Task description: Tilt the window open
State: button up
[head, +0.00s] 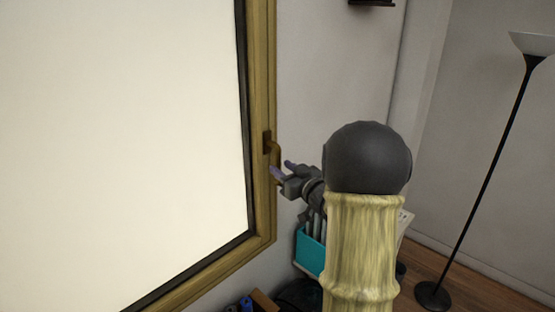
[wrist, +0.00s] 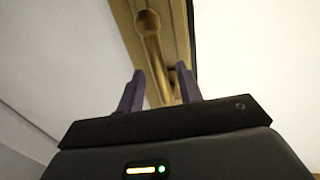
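The window (head: 254,205) fills the left of the head view, with a wooden frame and a bright pane. Its sash looks closed against the frame. A brass-coloured handle (head: 275,158) sits on the frame's right side, its grip hanging down; it also shows in the wrist view (wrist: 154,50). My gripper (head: 281,169) is just right of the handle's lower part. In the wrist view my gripper (wrist: 160,88) has its two purple fingers apart, with the handle's lower part beyond and between them. I cannot tell whether they touch it.
A teal box (head: 309,252) stands below my gripper, partly hidden by my arm. A black floor lamp (head: 491,180) stands at the right on the wooden floor (head: 465,284). Small dark blue items (head: 245,303) lie at the bottom edge.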

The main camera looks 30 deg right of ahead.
aim_at(280, 167)
jog(key=shift+w+a+p, duration=0.15)
jog(key=shift+w+p, duration=0.05)
jog(key=shift+w, duration=0.55)
jog(key=shift+w+a+p, duration=0.1)
jog(key=shift+w+p, duration=0.1)
jog(key=shift+w, duration=0.55)
grip_shut()
